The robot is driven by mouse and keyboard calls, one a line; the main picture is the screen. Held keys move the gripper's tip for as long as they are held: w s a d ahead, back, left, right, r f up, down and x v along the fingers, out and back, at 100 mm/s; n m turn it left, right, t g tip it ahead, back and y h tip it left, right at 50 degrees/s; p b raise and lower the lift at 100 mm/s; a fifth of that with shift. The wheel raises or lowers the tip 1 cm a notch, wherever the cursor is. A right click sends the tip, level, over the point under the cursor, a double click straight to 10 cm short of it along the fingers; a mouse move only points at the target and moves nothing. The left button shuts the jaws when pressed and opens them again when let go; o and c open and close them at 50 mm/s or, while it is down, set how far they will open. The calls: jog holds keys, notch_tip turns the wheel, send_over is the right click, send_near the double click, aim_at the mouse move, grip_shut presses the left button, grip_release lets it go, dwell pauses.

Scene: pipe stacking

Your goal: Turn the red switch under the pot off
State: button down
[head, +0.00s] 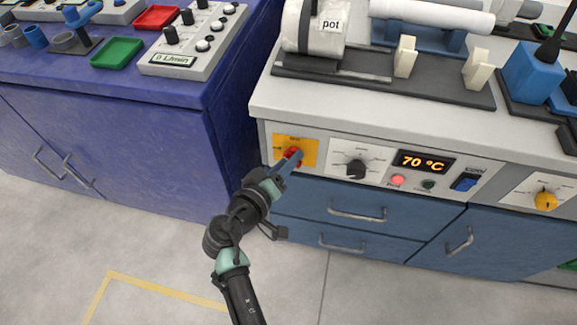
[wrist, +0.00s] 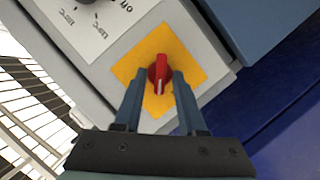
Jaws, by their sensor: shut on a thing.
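The red switch (head: 292,153) sits on a yellow plate (head: 312,147) at the left end of the counter's front panel, below the pot. It also shows in the wrist view (wrist: 158,75), with a white line along its knob. My gripper (head: 288,161) reaches the switch from the front. In the wrist view its two blue fingers (wrist: 159,85) stand on either side of the red knob and are shut on it. The white pot (head: 316,28), labelled "pot", stands on a dark base on the counter above. The plate's lettering is too small to read.
Right of the yellow plate are a black dial (head: 356,168), a "70 °C" display (head: 423,162), a lit red button (head: 398,181) and a blue switch (head: 466,182). Blue drawers (head: 340,205) lie below. A purple cabinet (head: 110,130) stands at left. The floor in front is clear.

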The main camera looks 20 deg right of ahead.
jog(key=n+h+b, duration=0.1)
jog(key=n, duration=0.1)
jog(key=n+h+b, duration=0.1)
jog(key=n+b, duration=0.1)
jog(key=f+n+h+b, duration=0.1)
jog(key=n+b, duration=0.1)
jog(key=n, duration=0.1)
jog(key=shift+a+h, duration=0.15)
jog(key=shift+h, duration=0.15)
jog(key=shift+r, duration=0.1)
dwell(0.3)
jog(key=c, duration=0.9)
grip_release()
jog(key=shift+o, duration=0.2)
jog(key=p+v, duration=0.2)
jog(key=v, duration=1.1)
